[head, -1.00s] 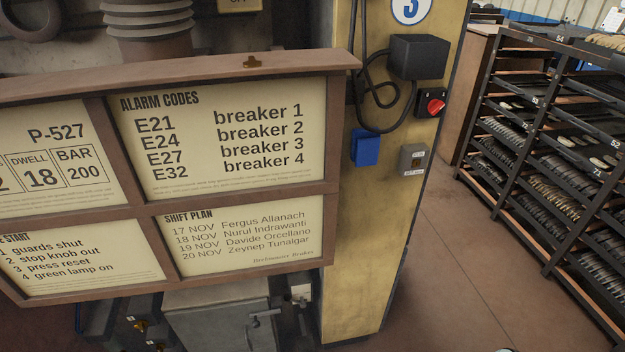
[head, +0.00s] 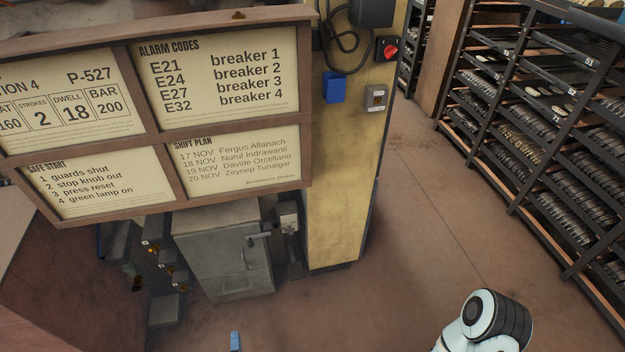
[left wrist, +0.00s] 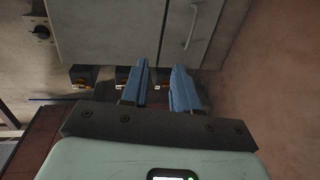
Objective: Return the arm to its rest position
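My left gripper (left wrist: 161,84) shows in the left wrist view with two blue fingers. There is a gap between the fingers and nothing is held, so it is open. Behind them are a grey cabinet and several small dark units with yellow parts. In the head view only a blue fingertip of the left gripper (head: 235,341) shows at the bottom edge, over the floor. A white and black joint of my own arm (head: 484,318) shows at the bottom right. My right gripper is not in view.
A framed notice board (head: 308,165) hangs at the left. A yellow column (head: 340,190) with a red knob (head: 390,50) stands beside it. A grey cabinet (head: 215,245) sits below the board. Racks of brake shoes (head: 530,130) stand at the right. The brown floor (head: 420,240) between is clear.

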